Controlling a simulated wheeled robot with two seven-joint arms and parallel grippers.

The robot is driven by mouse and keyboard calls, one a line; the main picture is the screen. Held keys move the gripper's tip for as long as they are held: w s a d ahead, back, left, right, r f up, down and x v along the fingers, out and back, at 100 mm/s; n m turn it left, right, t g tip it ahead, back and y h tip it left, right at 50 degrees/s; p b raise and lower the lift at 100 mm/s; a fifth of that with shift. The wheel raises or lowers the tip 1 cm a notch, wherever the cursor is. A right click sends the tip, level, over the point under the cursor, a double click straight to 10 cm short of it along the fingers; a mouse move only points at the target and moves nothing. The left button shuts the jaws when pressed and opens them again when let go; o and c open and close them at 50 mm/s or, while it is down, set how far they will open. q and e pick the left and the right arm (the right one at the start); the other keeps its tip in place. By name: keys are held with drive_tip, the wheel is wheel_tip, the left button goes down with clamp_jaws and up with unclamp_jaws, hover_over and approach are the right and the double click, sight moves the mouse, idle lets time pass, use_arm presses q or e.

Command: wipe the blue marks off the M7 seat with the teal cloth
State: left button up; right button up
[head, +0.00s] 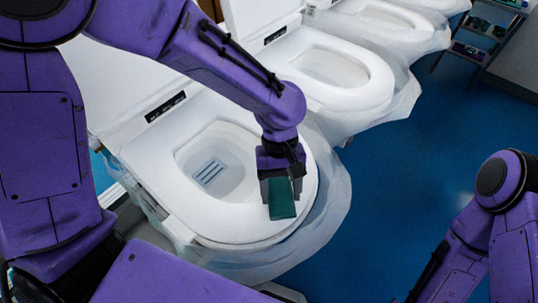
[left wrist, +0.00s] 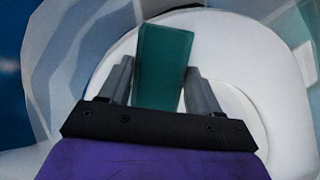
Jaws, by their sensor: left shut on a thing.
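The nearest toilet has a white seat (head: 185,205) around an open bowl; its label is too small to read, so I cannot tell if it is M7. My left gripper (head: 280,187) is over the front right of this seat, shut on the teal cloth (head: 283,203). The cloth looks like a folded block and hangs down at the seat's front rim; I cannot tell whether it touches. In the left wrist view the cloth (left wrist: 163,65) stands between both fingers above the white seat (left wrist: 240,60). I see no clear blue marks on the seat; the arm and cloth hide part of it.
Blue-grey stripes (head: 209,172) show inside the bowl. Translucent plastic sheeting (head: 325,215) wraps the toilet's sides. A second toilet (head: 335,70) stands close behind, with others farther back. A shelf rack (head: 485,35) is at the top right. Blue floor (head: 400,170) is clear at right.

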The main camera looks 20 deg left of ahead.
use_arm(q)
drive_tip(key=shift+w+a+r+p, duration=0.1)
drive_tip(key=shift+w+a+p, duration=0.15)
drive_tip(key=shift+a+p, duration=0.25)
drive_tip(key=shift+w+a+r+p, duration=0.1)
drive_tip(key=shift+w+a+p, duration=0.15)
drive_tip(key=shift+a, duration=0.45)
wheel_tip(320, 180, up, 2)
drive_tip(key=shift+w+r+p, duration=0.1)
drive_tip(key=shift+r+p, duration=0.05)
drive_tip(key=shift+p, duration=1.1)
drive_tip(key=shift+s+r+p, duration=0.2)
drive_tip(key=shift+r+p, duration=0.35)
drive_tip(key=shift+p, duration=0.2)
drive_tip(key=shift+v, duration=0.95)
drive_tip(key=shift+s+d+r, duration=0.1)
drive_tip(key=shift+s+r, duration=0.1)
drive_tip(key=shift+r, duration=1.1)
